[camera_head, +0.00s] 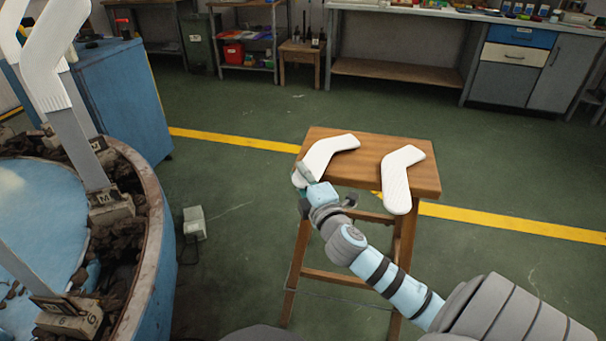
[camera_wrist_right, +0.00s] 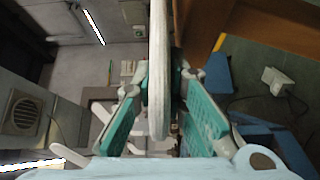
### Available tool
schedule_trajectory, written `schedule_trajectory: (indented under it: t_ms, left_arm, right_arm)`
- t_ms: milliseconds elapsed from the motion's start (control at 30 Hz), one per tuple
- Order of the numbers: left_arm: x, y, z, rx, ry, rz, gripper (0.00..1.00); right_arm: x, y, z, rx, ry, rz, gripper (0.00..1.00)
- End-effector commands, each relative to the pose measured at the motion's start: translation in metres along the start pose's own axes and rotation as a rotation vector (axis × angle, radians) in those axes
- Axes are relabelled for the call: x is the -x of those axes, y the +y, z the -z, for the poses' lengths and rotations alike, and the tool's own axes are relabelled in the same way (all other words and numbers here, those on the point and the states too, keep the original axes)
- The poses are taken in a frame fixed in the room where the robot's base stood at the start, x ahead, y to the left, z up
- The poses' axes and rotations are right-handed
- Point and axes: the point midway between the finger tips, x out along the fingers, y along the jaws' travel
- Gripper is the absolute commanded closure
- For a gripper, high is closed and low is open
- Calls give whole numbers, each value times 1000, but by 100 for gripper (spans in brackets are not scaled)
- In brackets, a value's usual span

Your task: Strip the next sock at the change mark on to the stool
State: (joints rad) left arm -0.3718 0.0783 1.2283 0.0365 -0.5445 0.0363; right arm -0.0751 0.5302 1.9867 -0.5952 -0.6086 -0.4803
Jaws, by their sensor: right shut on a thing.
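My right gripper (camera_head: 306,187) is at the near left corner of the wooden stool (camera_head: 365,174). It is shut on the end of a white sock (camera_head: 328,152), which lies bent across the stool's left side. In the right wrist view the green-padded fingers (camera_wrist_right: 163,90) close on the white sock (camera_wrist_right: 159,40) from both sides. A second white sock (camera_head: 399,178) lies on the stool's right side, its end over the near edge. At the far left, a white sock (camera_head: 58,60) shows above a grey metal board (camera_head: 85,138) standing in a block marked M. My left gripper is out of view.
The round blue tub (camera_head: 160,235) with a rusty rim and dark rubble fills the left. A bare board (camera_head: 25,272) stands at its front. A small grey pedal box (camera_head: 194,222) sits on the green floor.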

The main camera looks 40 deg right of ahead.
Motion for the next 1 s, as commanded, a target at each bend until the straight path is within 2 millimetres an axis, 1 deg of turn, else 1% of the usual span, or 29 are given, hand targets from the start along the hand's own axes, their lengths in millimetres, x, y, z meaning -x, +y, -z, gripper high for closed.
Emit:
schedule_trajectory:
  t_ms: [33,367,400,533,567,1000]
  left_arm:
    - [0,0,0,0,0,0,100]
    - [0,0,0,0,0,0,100]
    - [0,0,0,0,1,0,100]
    - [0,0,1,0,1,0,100]
    - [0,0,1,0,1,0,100]
    - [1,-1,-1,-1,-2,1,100]
  right_arm:
    - [1,-4,-1,-4,-3,10,100]
    - [1,-10,-1,-8,-3,15,100]
    - [1,-10,-1,-8,-4,16,86]
    - [1,-10,-1,-7,-4,15,65]
    - [1,-9,-1,-7,-4,14,64]
    - [3,-6,-1,-2,-2,7,64]
